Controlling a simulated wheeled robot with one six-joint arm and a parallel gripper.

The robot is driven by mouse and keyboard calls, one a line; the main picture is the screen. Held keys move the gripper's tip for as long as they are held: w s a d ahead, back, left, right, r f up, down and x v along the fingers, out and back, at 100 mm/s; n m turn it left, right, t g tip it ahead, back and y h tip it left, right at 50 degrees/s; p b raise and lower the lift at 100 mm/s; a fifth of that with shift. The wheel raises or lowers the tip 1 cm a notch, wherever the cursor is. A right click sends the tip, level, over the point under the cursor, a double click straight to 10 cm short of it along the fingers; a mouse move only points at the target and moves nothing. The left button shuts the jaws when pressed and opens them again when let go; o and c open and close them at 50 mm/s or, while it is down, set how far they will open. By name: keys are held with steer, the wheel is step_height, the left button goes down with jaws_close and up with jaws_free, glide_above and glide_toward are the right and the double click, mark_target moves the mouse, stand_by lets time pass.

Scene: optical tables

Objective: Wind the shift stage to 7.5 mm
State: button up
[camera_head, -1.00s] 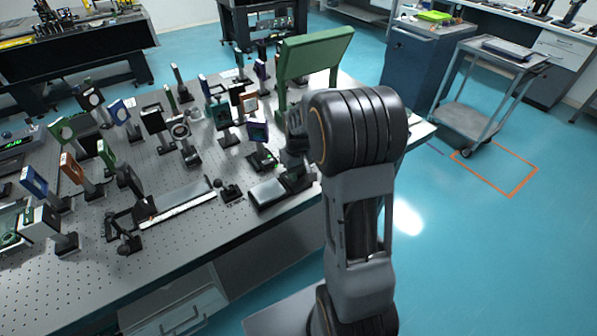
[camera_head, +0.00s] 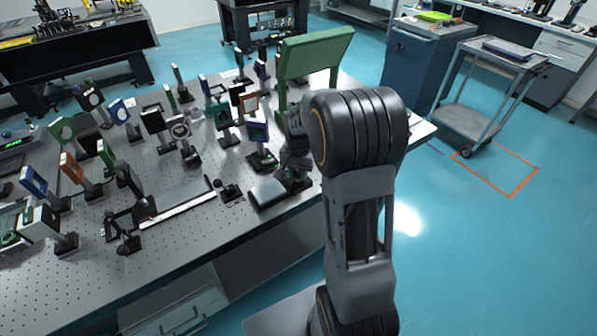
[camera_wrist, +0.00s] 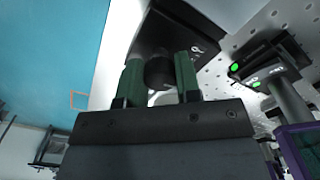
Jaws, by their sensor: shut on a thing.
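My gripper (camera_wrist: 160,82) has two green fingers closed on a dark round knob (camera_wrist: 160,69) in the wrist view. The knob sticks out from a black stage body (camera_wrist: 192,42) that bears a small white mark. I take it for the shift stage, but no travel figure can be read. In the head view my gripper (camera_head: 293,178) is at the right end of a low grey-topped block (camera_head: 267,192) near the table's front edge. My arm and gripper hide the knob there.
In the wrist view, a dark post-mounted box with green lights (camera_wrist: 262,72) and a purple-framed part (camera_wrist: 300,150) stand at right. Many optics mounts crowd the perforated table (camera_head: 80,270). A green panel (camera_head: 315,55) rises behind my gripper. A readout (camera_head: 18,140) glows green at far left.

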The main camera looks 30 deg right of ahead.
mark_target(298, 171)
steer(key=shift+m, duration=0.7)
steer(key=o, duration=0.9)
step_height(298, 171, up, 14)
steer(key=shift+f, duration=0.1)
stand_by(0.6)
